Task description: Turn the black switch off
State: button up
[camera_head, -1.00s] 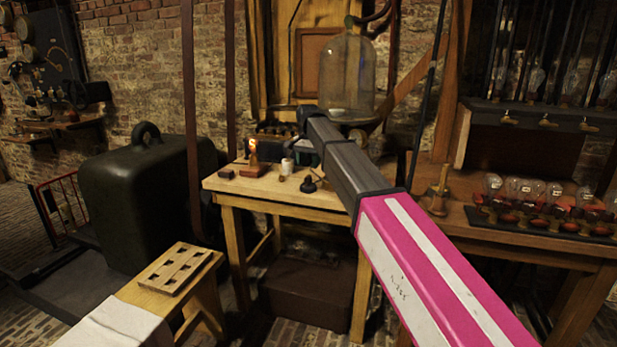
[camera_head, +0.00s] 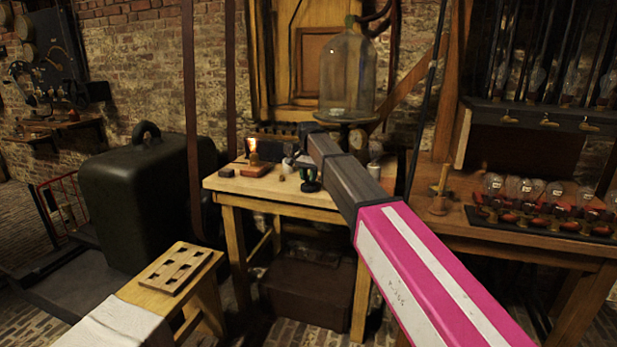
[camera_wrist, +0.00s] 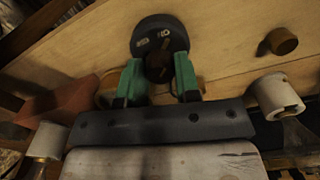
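The black switch is a round disc (camera_wrist: 160,35) with pale marks on its face and a dark knob (camera_wrist: 158,66) standing out from it. It lies on the wooden table and shows small in the head view (camera_head: 310,187), partly covered by my gripper. My gripper (camera_wrist: 159,62) has green fingers, one on each side of the knob, near the disc. Little or no gap shows between fingers and knob, and I cannot tell whether they press on it. In the head view my gripper (camera_head: 308,176) is down at the switch.
A large glass jar (camera_head: 347,75) stands behind. A small brown knob (camera_wrist: 282,41) and a white cylinder (camera_wrist: 277,95) are right of my gripper in the wrist view.

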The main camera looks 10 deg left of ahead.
dwell(0.3)
jog(key=n, duration=0.4)
jog(key=shift+n, duration=0.4)
jog(key=n, duration=0.4)
jog(key=shift+n, duration=0.3)
jog(key=n, duration=0.4)
jog(key=shift+n, duration=2.2)
jog(key=o, duration=0.9)
jog(key=shift+r, duration=0.1)
